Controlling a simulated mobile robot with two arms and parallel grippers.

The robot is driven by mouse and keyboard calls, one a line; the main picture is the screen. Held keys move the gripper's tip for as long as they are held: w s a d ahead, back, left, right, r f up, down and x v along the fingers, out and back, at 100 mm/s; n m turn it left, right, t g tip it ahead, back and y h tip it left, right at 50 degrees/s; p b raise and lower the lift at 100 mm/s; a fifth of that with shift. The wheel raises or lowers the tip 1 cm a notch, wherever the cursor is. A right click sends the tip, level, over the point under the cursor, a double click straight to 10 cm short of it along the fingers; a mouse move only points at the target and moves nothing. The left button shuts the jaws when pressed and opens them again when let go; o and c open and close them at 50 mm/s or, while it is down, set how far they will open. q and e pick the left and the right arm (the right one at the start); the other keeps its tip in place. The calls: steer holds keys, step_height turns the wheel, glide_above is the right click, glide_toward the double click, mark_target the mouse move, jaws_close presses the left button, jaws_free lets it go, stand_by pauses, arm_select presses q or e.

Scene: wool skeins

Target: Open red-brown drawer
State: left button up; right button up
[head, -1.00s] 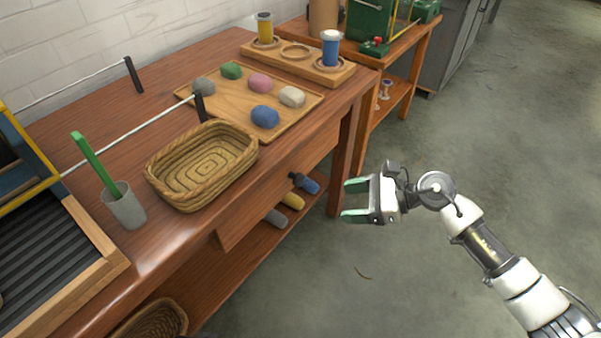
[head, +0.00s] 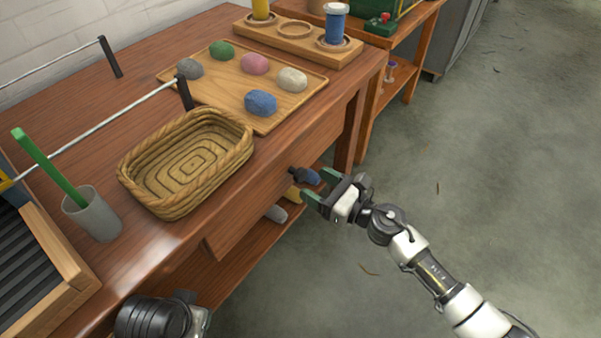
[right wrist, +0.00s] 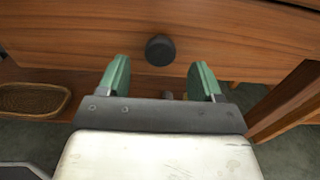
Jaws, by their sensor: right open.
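The red-brown drawer (head: 245,222) is set in the front of the wooden table, below the top. Its front also fills the upper part of the right wrist view (right wrist: 235,45), and no gap shows above it. A round dark knob (right wrist: 160,50) sits on the drawer front; in the head view the knob (head: 297,174) is just left of my right gripper (head: 319,187). My right gripper is open and empty. In the right wrist view its green fingers (right wrist: 159,68) point at the drawer, with the knob centred beyond them, apparently untouched. My left gripper's jaws are not visible.
A wicker basket (head: 241,160) stands on the tabletop (head: 130,110) above the drawer, beside a grey cup (head: 92,216) and a tray (head: 228,85) of wool skeins. Skeins lie on the shelf below, partly hidden. The floor (head: 480,190) at right is clear.

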mark_target(303, 177)
steer(key=x, duration=0.5)
